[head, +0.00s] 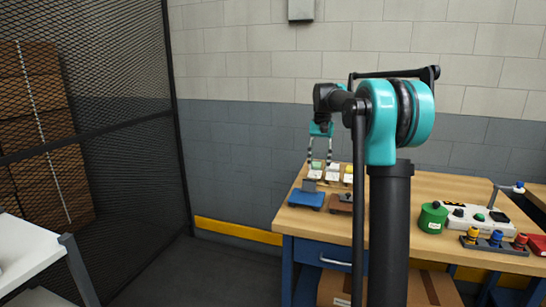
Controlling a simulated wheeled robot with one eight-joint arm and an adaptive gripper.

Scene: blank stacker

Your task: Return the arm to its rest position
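My arm rises in the middle of the head view, and its forearm points away toward the wall. My gripper (320,164) hangs downward over the back left part of the wooden table (435,182). Its two fingers are apart and I see nothing held between them. Below it a blue block (306,200) with a grey upright piece (309,186) stands near the table's left edge. A brown block (341,204) is beside it, partly hidden by my arm. Small pale pieces with coloured tops (332,173) stand behind these, close to the fingertips in the picture; I cannot tell whether they touch.
A green round container (432,218), a white control box (470,217) and a rack with coloured knobs (495,243) stand on the table's right. A black mesh fence (110,130) and a white surface (25,255) are at left. Open floor lies between fence and table.

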